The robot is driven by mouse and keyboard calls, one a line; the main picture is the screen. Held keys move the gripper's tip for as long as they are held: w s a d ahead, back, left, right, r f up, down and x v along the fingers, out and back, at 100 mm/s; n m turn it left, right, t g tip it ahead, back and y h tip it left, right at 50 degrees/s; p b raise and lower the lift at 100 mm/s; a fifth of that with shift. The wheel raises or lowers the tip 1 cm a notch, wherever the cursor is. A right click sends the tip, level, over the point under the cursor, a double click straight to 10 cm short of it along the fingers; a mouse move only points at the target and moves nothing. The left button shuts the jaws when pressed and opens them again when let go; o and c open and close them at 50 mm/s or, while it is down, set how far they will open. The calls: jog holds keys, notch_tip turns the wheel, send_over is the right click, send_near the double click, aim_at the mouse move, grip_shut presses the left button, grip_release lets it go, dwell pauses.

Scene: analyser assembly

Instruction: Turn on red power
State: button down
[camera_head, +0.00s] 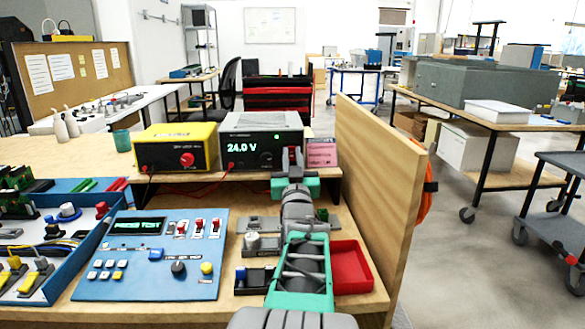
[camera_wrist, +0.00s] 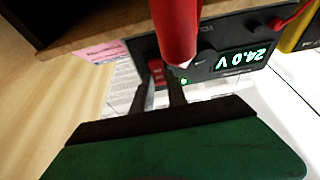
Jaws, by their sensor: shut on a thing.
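The grey power supply (camera_head: 245,138) stands on the wooden shelf; its display reads 24.0 V and a green light is lit. It also shows upside down in the wrist view (camera_wrist: 215,72). My gripper (camera_head: 292,156) is at the right end of its front face. In the wrist view my dark fingers (camera_wrist: 161,82) are close together at the red power switch (camera_wrist: 158,98), a small red part seen between them. They mostly hide it, so its position is unclear. A red cylinder with a pale end (camera_wrist: 175,28) crosses the top of that view, partly cut off.
A yellow power supply (camera_head: 175,148) stands to the left. A pink label (camera_head: 321,152) is just right of my gripper. A tall wooden side panel (camera_head: 380,190) bounds the right. A blue control panel (camera_head: 150,255) and a red tray (camera_head: 350,267) lie in front.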

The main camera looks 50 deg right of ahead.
jog(key=shift+r, duration=0.1)
jog(key=c, duration=1.3)
grip_release()
